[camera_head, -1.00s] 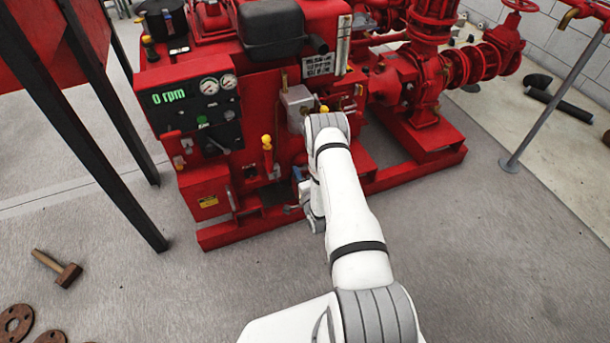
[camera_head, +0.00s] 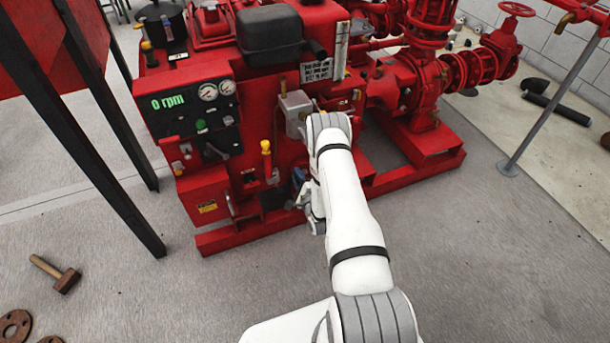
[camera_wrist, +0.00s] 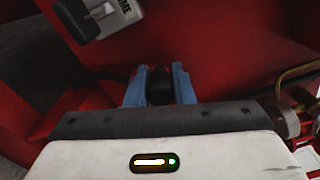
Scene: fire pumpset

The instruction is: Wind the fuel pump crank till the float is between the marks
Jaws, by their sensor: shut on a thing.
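My gripper (camera_wrist: 158,88) has blue fingers shut on a dark rounded knob (camera_wrist: 159,92) in the wrist view, likely the crank's handle. The rest of the crank is hidden behind the fingers and palm. A narrow upright pale gauge (camera_head: 341,45) stands beside the engine at the upper middle. It may hold the float, but the float and marks are too small to make out.
The panel display (camera_head: 168,101) reads 0 rpm. A brown mallet (camera_head: 57,273) lies on the floor at left. Floor at the lower right is clear.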

